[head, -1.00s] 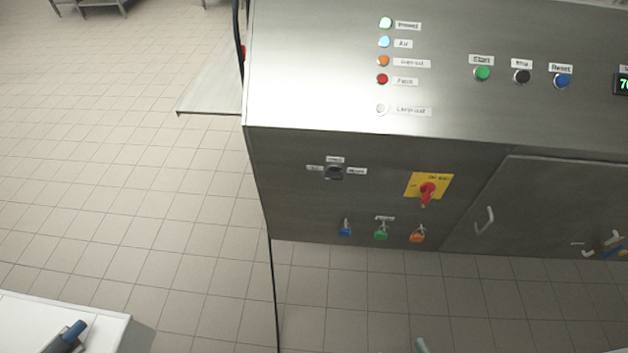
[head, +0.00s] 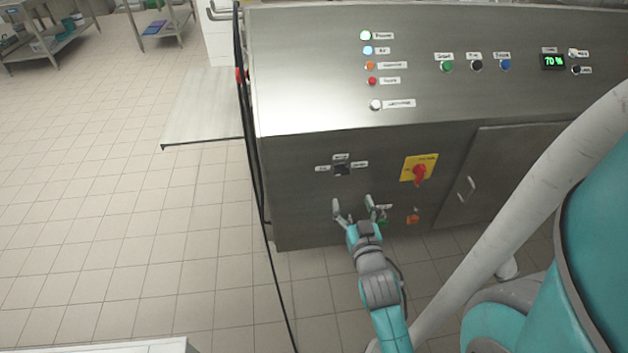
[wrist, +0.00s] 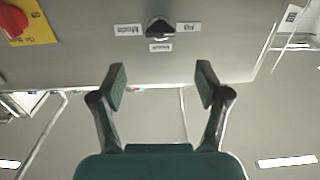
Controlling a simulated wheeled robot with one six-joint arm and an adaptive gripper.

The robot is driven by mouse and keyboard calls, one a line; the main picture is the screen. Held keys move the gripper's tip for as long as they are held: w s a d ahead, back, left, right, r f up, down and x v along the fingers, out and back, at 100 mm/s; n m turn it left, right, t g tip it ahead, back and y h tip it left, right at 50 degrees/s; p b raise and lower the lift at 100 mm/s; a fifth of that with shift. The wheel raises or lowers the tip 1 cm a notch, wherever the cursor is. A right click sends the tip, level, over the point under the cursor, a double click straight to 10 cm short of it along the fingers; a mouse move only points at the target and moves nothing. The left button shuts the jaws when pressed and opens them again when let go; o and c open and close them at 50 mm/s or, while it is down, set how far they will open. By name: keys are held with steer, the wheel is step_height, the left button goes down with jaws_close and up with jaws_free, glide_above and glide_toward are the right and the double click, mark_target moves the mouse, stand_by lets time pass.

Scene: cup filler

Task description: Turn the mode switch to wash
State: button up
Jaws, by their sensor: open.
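The mode switch (head: 342,169) is a small black rotary knob on the dark lower front of the steel machine, with white labels left, above and right of it. Its lettering is too small to read surely, and I cannot tell which way the knob points. In the wrist view the switch (wrist: 159,28) appears upside down, between and beyond the fingertips. My gripper (head: 352,203) is open and empty, just below the switch in the head view and apart from it. In the wrist view my gripper (wrist: 162,75) has its two fingers spread wide.
A red rotary handle on a yellow plate (head: 419,169) is right of the switch. Small coloured valves (head: 412,217) sit below, partly hidden by my gripper. Start, stop and reset buttons (head: 476,65) are on the upper panel. A dark cable (head: 259,180) hangs at the machine's left edge.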

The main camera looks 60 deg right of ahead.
mark_target(343, 173)
steer(key=x, duration=1.1)
steer(key=shift+c, duration=0.3)
steer(key=c, duration=1.1)
